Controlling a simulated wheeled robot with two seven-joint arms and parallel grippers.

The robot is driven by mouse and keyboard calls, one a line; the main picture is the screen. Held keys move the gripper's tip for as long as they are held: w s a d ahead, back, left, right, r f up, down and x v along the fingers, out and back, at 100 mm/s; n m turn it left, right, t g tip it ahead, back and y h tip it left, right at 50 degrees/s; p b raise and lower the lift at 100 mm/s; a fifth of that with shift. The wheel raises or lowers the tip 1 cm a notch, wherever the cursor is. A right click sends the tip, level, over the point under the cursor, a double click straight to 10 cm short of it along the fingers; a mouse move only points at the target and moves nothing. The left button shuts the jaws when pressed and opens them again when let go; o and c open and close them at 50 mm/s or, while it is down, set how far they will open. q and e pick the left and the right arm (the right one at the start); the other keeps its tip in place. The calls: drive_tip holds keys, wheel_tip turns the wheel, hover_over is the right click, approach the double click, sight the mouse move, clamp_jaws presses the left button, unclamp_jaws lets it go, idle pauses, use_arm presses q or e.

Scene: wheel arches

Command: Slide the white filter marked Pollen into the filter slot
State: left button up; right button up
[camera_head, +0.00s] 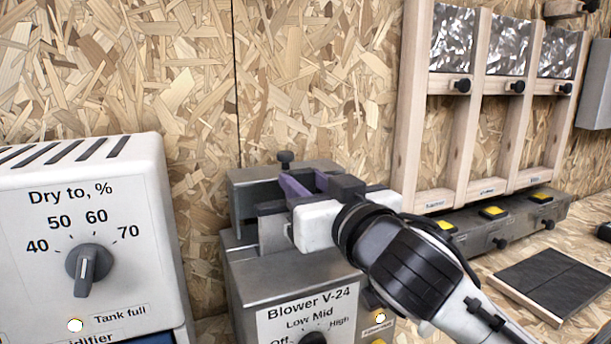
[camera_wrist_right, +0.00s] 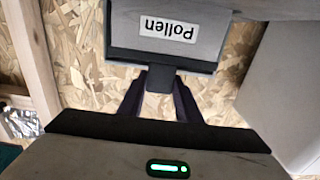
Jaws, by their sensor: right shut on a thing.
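The filter marked Pollen (camera_wrist_right: 165,35) shows in the right wrist view, its label upside down and its pale face set in a dark frame. My right gripper (camera_wrist_right: 160,82) is shut on the small dark tab at the filter's near edge, one purple finger on each side. In the head view my right gripper (camera_head: 302,186) is at the top of the grey Blower V-24 (camera_head: 245,270), beside its raised slot housing (camera_head: 250,178). The gripper body hides part of the housing, and I cannot tell how far the filter is inside the slot. My left gripper is out of view.
A white dehumidifier (camera_head: 120,220) with a dial stands left of the blower. A black knob (camera_head: 285,160) tops the housing. A wooden rack (camera_head: 411,110) with foil panels and a grey switch strip (camera_head: 470,235) are at right. A chipboard wall closes the back.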

wheel_tip(320, 180, down, 6)
drive_tip(key=b, duration=0.3)
drive_tip(key=shift+f, duration=0.15)
drive_tip(key=o, duration=1)
